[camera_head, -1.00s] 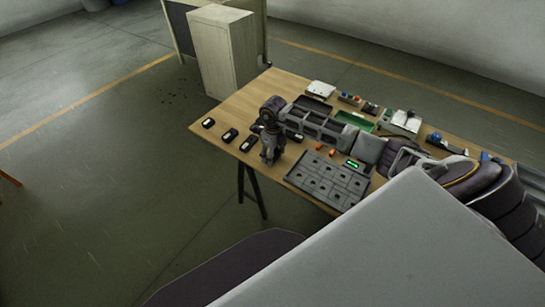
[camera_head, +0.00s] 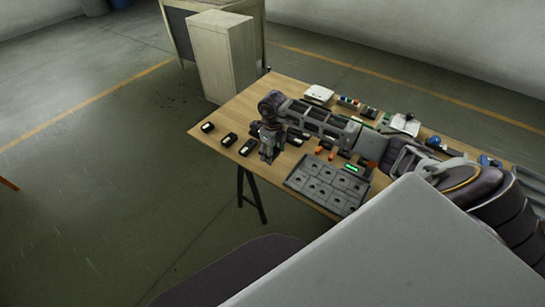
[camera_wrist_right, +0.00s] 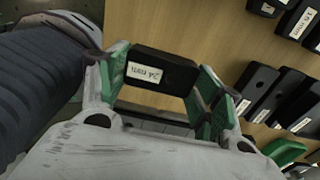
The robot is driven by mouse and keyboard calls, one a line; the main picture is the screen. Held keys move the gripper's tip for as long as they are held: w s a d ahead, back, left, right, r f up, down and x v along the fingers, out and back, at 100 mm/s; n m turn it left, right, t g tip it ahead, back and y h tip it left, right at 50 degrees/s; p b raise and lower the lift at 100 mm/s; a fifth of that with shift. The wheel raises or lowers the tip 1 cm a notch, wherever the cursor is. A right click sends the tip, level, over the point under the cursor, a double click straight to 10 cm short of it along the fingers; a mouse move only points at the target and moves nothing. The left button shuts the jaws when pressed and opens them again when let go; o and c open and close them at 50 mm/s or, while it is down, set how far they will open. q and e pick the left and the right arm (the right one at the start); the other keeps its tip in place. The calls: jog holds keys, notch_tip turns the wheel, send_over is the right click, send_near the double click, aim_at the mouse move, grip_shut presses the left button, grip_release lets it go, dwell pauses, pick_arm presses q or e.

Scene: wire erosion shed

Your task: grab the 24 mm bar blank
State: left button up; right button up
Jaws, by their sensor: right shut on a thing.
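The 24 mm bar blank (camera_wrist_right: 158,76) is a black block with a white "24 mm" label, upside down in the right wrist view. My right gripper (camera_wrist_right: 160,80) has its green-lined fingers at both ends of the block and is shut on it. The block looks larger than the other blocks there, so it seems to be above the table. In the head view my right gripper (camera_head: 268,150) points down over the near left part of the wooden table (camera_head: 240,105); the held block is hard to make out there. My left gripper is not in view.
Black labelled blocks stand on the table (camera_head: 208,127), (camera_head: 229,139), several more to the right in the wrist view (camera_wrist_right: 257,82). A grey tray with holes (camera_head: 325,185) lies right of the gripper. My right forearm hides part of the table. A cabinet (camera_head: 222,55) stands behind.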

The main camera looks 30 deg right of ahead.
notch_tip(320, 180, up, 5)
jog(key=shift+f, duration=0.1)
jog(key=shift+r, duration=0.8)
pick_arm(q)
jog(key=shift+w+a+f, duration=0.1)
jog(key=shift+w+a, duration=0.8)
